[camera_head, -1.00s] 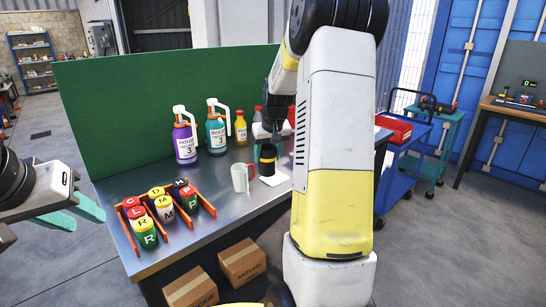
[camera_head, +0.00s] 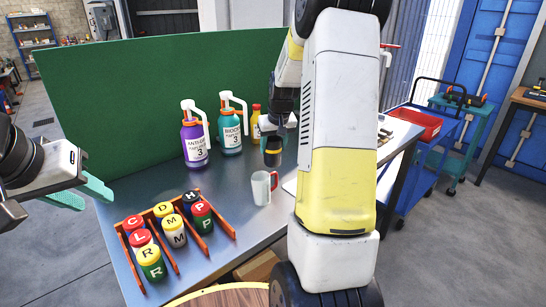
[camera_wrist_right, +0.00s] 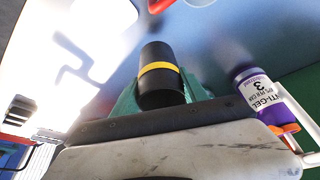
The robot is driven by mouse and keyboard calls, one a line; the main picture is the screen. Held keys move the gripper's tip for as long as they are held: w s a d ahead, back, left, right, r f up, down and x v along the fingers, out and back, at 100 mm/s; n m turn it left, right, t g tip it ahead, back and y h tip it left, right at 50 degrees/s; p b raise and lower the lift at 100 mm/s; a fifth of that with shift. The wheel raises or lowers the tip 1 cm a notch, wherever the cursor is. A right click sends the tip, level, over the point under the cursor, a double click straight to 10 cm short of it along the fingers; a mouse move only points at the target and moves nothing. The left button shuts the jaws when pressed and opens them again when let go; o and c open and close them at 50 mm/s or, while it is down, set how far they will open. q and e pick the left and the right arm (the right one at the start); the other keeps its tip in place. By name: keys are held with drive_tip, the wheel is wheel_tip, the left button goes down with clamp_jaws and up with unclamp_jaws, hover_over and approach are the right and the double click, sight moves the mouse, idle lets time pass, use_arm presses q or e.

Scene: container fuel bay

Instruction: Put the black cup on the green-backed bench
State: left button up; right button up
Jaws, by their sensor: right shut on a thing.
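The black cup (camera_head: 273,153) with a yellow band is in my right gripper, above or behind the mug on the green-backed bench. The right wrist view shows the cup (camera_wrist_right: 160,78) between the teal fingers of my right gripper (camera_wrist_right: 160,98), which is shut on it. I cannot tell for certain whether its base clears the bench top. The bench (camera_head: 222,262) has a grey metal top and a tall green back panel (camera_head: 120,100). My left gripper (camera_head: 82,194) is open and empty at the left, beside the bench. My right arm hides part of the bench.
A white mug (camera_head: 262,188) with a red handle stands near the cup. A purple bottle (camera_head: 194,140), a teal bottle (camera_head: 226,132) and a yellow bottle (camera_head: 256,122) stand behind. An orange rack (camera_head: 180,248) holds several lettered jars. Bench top shows between rack and mug.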

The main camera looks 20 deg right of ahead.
sight(273, 163)
drive_tip(key=shift+f, duration=3.45)
drive_tip(key=shift+f, duration=0.1)
drive_tip(key=o, duration=1.4)
drive_tip(key=shift+o, duration=0.2)
drive_tip(key=v, duration=1.2)
drive_tip(key=shift+a, duration=0.1)
drive_tip(key=s+a+r, duration=0.3)
drive_tip(key=s+a, duration=0.2)
drive_tip(key=s, duration=0.3)
drive_tip(key=s+a+r+t+y, duration=0.1)
drive_tip(key=s+a+r, duration=0.3)
drive_tip(key=s, duration=0.5)
drive_tip(key=s+a+r+n+y, duration=0.1)
drive_tip(key=s+a+r, duration=0.2)
drive_tip(key=s+a, duration=0.3)
drive_tip(key=s, duration=0.2)
drive_tip(key=shift+s+a+r+t, duration=0.35)
drive_tip(key=shift+s+a+t, duration=0.05)
